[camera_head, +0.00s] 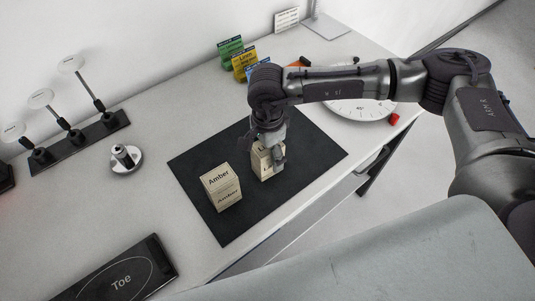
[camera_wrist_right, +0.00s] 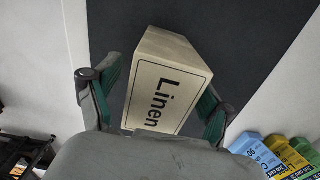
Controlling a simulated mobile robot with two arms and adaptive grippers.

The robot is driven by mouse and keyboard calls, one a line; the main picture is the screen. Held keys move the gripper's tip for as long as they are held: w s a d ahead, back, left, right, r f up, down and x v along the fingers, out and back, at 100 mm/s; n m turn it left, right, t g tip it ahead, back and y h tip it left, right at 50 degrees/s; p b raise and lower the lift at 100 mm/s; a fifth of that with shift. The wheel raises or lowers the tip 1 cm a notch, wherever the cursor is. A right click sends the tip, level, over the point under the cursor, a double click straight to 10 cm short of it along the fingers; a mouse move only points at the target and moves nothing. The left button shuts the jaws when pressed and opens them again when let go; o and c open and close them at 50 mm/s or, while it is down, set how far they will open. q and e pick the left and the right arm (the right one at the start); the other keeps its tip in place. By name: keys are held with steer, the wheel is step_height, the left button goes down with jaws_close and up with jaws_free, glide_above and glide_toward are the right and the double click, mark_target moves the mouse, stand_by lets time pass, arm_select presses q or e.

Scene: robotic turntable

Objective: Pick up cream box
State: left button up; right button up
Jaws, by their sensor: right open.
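A cream box labelled Linen (camera_wrist_right: 165,85) stands on the black mat (camera_head: 229,226), and my right gripper partly hides it in the head view (camera_head: 261,161). My right gripper (camera_head: 268,152) is over this box. In the right wrist view the fingers of the gripper (camera_wrist_right: 155,100) are spread, one on each side of the box, with no clear grip on it. A second cream box labelled Amber (camera_head: 221,187) stands on the mat to the left. My left gripper is not in view.
A round white dial (camera_head: 365,109) lies behind my right arm. Green and yellow cards (camera_head: 231,48) stand at the back. A black rail with several discs on stems (camera_head: 88,137) and a small metal knob (camera_head: 124,157) are at left. A black Toe box (camera_head: 122,278) lies at the front left.

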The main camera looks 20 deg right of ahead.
steer(key=c, duration=1.3)
steer(key=shift+c, duration=0.5)
steer(key=shift+r, duration=0.15)
